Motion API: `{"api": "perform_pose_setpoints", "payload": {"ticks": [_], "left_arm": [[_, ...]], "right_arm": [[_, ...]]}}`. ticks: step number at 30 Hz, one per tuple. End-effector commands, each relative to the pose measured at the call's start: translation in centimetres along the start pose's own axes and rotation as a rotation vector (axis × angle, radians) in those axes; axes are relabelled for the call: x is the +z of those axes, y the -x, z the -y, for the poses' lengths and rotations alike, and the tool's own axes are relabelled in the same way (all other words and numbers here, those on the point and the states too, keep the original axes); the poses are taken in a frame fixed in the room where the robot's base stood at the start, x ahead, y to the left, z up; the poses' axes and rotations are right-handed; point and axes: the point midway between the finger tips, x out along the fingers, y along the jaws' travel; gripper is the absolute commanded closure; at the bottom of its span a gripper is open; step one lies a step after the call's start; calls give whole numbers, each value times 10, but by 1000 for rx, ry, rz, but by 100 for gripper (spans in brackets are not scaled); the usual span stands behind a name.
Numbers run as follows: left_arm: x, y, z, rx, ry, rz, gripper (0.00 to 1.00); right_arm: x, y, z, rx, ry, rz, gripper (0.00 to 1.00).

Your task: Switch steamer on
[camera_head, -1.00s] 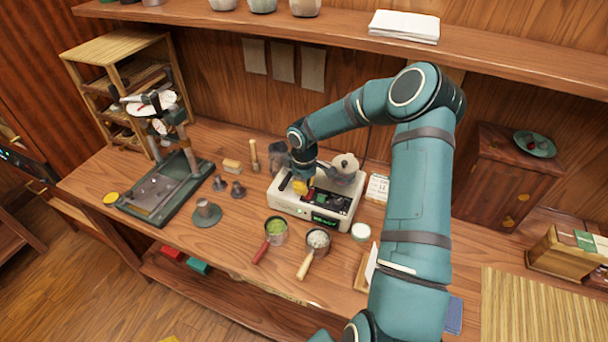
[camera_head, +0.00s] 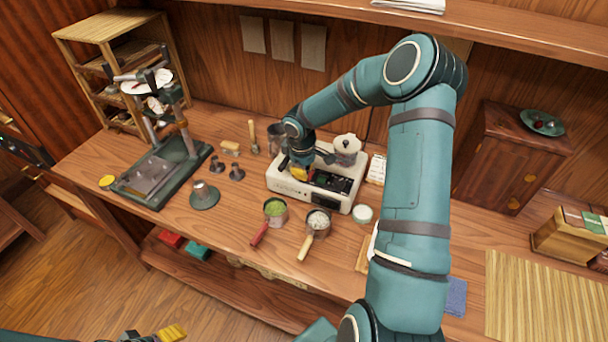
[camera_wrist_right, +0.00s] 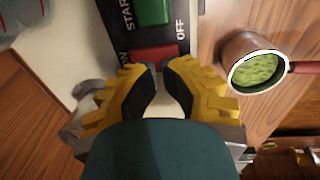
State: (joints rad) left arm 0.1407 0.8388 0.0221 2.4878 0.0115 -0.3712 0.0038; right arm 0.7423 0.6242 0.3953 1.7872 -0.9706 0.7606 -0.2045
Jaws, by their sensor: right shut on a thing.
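The steamer (camera_head: 281,184) is a white box with a dark top panel in the middle of the counter. A round lidded silver pot (camera_head: 347,147) sits at its back right. In the right wrist view its panel shows a green START button (camera_wrist_right: 152,12) and a red switch (camera_wrist_right: 155,57) between ON and OFF lettering. My right gripper (camera_wrist_right: 160,70) has its yellow fingers closed together at the near edge of the red switch; the exact contact is partly hidden by the fingertips. My left gripper (camera_head: 160,335) is at the bottom edge of the head view, mostly cut off.
A cup of green powder (camera_head: 275,209) and a cup of pale stuff (camera_head: 318,222), both with handles, stand in front of the steamer. A white-topped jar (camera_head: 362,213) is at its right. A press (camera_head: 150,178) stands at the left. My right arm hides part of the counter.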

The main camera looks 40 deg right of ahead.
Motion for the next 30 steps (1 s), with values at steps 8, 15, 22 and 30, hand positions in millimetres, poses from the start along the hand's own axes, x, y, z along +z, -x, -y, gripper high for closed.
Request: {"api": "perform_pose_setpoints", "payload": {"ticks": [8, 15, 22, 30], "left_arm": [[-1, 4, -2, 2, -2, -2, 32], [-1, 7, -3, 2, -2, -1, 32], [-1, 8, -4, 2, -2, -1, 32], [-2, 10, -4, 3, -2, -1, 32]], "right_arm": [[1, -3, 2, -13, -1, 4, 100], [2, -3, -9, -10, -2, 4, 100], [2, -3, -15, -9, -1, 4, 100], [3, -2, -15, -8, -2, 6, 100]]}}
